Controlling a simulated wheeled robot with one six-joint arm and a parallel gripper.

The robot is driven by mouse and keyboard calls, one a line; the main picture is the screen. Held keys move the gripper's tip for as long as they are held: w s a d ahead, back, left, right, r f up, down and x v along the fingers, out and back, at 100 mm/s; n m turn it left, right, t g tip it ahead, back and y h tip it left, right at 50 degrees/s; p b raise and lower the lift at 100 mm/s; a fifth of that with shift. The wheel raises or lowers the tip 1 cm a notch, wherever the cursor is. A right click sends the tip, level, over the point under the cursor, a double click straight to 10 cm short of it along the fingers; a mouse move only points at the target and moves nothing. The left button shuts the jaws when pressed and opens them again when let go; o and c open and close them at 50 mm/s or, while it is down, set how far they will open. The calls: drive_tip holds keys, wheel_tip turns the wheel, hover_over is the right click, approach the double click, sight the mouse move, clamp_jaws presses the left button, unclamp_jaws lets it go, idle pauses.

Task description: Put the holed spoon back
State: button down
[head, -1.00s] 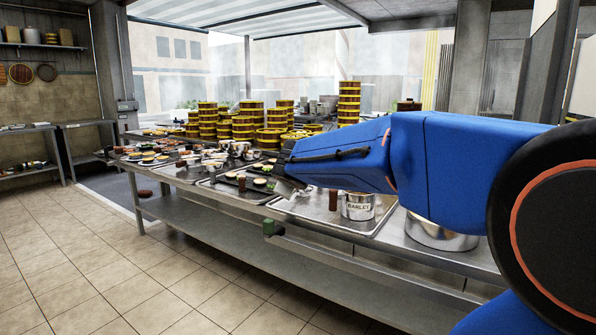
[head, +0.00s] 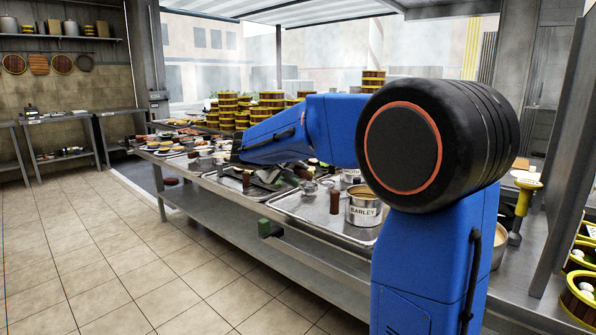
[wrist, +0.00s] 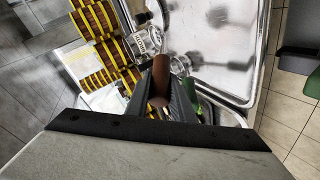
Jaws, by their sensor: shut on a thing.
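My gripper (wrist: 163,98) shows in the wrist view, its dark fingers closed around a brown, rounded, handle-like thing (wrist: 160,78). No holes or bowl of a spoon show, so I cannot confirm that this is the holed spoon.
Stacks of yellow-banded steamers (head: 228,108) stand behind. A yellow-handled tool (head: 526,190) stands at right. The tiled floor (head: 100,260) is clear.

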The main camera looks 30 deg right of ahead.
drive_tip(key=shift+a, duration=0.1)
idle(0.4)
drive_tip(key=shift+f, duration=3.45)
drive_tip(key=c, duration=1.5)
unclamp_jaws()
drive_tip(key=shift+o, duration=0.2)
drive_tip(key=v, duration=1.7)
drive_tip(key=shift+a, duration=0.2)
